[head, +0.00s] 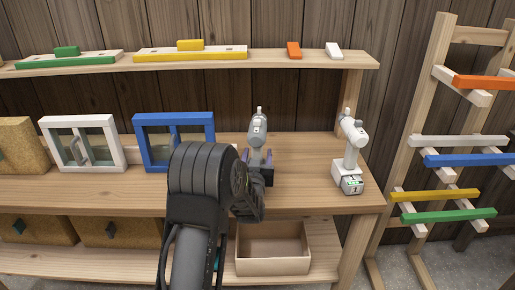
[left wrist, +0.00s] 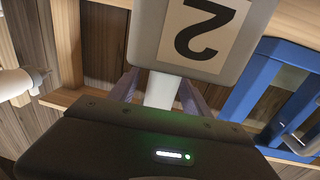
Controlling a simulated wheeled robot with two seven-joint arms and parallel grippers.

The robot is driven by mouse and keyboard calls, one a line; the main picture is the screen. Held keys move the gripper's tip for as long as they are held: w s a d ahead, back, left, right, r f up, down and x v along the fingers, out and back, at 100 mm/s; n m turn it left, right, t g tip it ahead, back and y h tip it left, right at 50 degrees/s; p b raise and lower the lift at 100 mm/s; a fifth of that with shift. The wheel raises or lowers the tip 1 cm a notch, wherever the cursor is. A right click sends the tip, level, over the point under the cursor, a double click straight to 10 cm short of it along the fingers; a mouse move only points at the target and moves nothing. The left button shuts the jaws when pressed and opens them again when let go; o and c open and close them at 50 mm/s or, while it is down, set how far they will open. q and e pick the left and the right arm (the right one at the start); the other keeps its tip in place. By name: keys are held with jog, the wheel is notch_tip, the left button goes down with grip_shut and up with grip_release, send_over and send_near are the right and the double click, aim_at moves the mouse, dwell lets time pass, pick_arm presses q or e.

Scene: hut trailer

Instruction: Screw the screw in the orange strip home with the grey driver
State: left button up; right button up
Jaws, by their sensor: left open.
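The grey driver (head: 257,134) stands upright on the middle shelf, its lower part partly hidden behind my left gripper (head: 258,168). In the left wrist view its battery base (left wrist: 200,35) carries a label "2", and its pale handle (left wrist: 161,90) stands between the two fingers of my left gripper (left wrist: 160,88). The fingers are open, with a gap on each side of the handle. The orange strip (head: 484,82) lies across the top arms of the wooden rack at the right. Its screw is too small to tell. My right gripper is not in view.
A white driver (head: 352,150) stands to the right on the same shelf. A blue-framed window (head: 172,170) and a white-framed one (head: 83,172) stand to the left. An open box (head: 273,264) is on the lower shelf. Other coloured strips hang on the rack.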

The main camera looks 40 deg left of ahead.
pick_arm(q)
jog(key=shift+c, duration=0.6)
grip_shut()
dwell(0.5)
jog(key=shift+r, duration=0.15)
